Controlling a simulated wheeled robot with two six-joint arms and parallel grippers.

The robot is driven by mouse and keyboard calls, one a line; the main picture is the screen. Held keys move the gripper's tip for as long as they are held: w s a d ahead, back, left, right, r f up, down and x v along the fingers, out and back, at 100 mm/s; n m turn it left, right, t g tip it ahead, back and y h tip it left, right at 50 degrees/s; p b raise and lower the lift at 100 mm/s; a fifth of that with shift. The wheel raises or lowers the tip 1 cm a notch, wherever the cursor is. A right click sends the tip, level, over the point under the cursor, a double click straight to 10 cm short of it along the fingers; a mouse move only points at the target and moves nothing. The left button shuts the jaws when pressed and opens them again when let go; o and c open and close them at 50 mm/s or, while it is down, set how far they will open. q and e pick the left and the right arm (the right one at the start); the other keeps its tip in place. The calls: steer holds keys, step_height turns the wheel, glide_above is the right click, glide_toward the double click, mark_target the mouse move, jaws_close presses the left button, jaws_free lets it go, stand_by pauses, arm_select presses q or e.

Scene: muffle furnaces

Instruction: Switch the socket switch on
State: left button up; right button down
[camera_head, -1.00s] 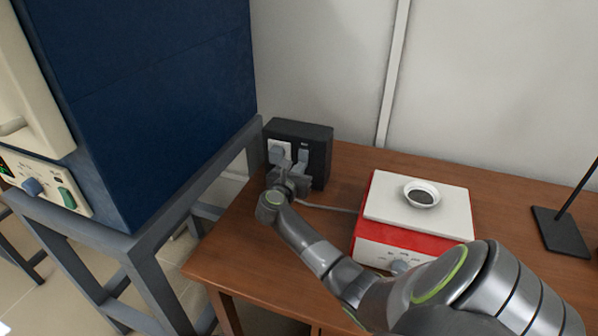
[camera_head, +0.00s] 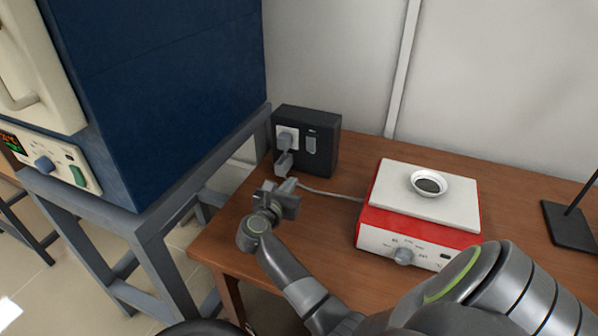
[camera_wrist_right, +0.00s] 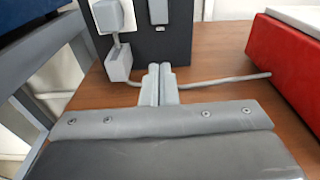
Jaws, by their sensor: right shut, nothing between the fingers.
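The black socket box (camera_head: 325,157) stands on the wooden table near its back left corner. On its front are a white socket with a grey plug (camera_head: 287,141) and, to the right, a light grey switch (camera_head: 311,145). In the right wrist view the switch (camera_wrist_right: 159,12) shows only in part at the top edge, above the fingers. My right gripper (camera_head: 288,188) is shut and empty, in front of the box and apart from it. Its closed fingers (camera_wrist_right: 160,82) point toward the box in the wrist view. My left gripper is not seen.
A red and white hotplate (camera_head: 412,235) with a small white dish (camera_head: 428,184) stands to the right. A grey cable (camera_head: 330,194) runs from the plug area toward it. A blue furnace (camera_head: 165,90) on a grey frame is at left. A stand base (camera_head: 567,228) is at far right.

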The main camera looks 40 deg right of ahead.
steer(key=shift+s+a+f, duration=0.1)
steer(key=shift+s+a, duration=0.25)
steer(key=shift+a, duration=0.2)
steer(key=shift+s+a, duration=0.3)
steer(key=shift+a, duration=0.1)
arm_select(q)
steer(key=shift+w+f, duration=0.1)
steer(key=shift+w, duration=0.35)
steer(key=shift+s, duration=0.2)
